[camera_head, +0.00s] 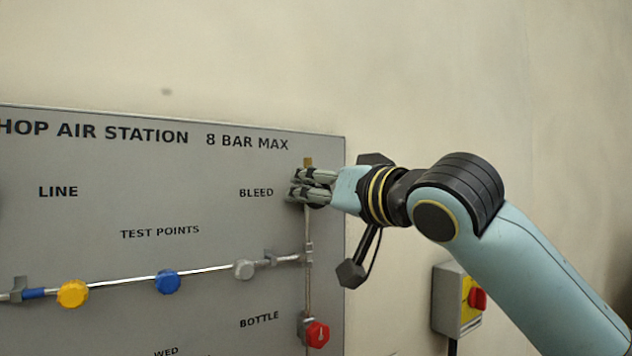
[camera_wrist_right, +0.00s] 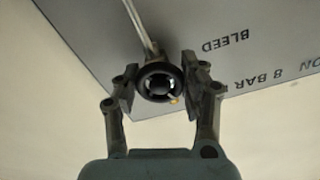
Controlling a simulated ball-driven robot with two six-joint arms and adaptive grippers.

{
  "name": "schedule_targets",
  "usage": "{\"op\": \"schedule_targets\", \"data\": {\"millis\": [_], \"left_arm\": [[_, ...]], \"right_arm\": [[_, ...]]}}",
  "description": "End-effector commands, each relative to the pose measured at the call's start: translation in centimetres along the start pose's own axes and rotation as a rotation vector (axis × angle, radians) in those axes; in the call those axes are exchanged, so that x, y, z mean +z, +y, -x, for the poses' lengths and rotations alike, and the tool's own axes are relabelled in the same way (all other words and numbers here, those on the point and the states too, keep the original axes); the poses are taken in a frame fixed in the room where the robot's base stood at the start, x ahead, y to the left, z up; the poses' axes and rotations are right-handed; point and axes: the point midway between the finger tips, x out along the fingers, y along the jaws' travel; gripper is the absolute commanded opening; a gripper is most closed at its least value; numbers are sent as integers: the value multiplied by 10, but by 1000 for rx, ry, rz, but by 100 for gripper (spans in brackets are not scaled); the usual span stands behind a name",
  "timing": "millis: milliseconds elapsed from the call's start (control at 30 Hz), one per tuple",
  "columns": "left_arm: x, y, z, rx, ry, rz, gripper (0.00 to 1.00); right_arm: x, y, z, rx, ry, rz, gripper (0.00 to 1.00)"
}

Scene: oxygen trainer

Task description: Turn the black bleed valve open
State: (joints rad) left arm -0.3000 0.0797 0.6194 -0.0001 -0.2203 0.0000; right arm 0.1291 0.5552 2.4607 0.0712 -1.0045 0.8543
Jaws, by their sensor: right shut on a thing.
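The black bleed valve (camera_wrist_right: 159,72) is a round black knob between the two fingers of my right gripper (camera_wrist_right: 160,82) in the right wrist view. The fingers close on it from both sides. In the head view my right gripper (camera_head: 296,187) is at the panel, just right of the BLEED label, and its fingers cover most of the knob. A brass fitting (camera_head: 308,162) shows just above the fingers. The knob's turned position cannot be told. My left gripper is not in view.
The grey panel (camera_head: 110,235) carries a pipe with a yellow knob (camera_head: 72,294), a blue knob (camera_head: 167,282) and a grey knob (camera_head: 244,269). A red knob (camera_head: 317,334) sits below my gripper. A switch box (camera_head: 445,297) with a red knob is on the wall at right.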

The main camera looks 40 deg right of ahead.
Motion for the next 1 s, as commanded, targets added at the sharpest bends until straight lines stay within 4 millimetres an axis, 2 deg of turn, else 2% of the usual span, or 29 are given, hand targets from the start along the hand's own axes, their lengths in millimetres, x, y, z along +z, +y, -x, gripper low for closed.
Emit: {"op": "schedule_targets", "data": {"millis": [300, 1000], "left_arm": [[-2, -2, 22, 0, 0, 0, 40], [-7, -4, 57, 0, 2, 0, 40]], "right_arm": [[-1, 0, 0, 2, -5, 299, 10], [0, 0, 0, 0, -5, 963, 10]]}}
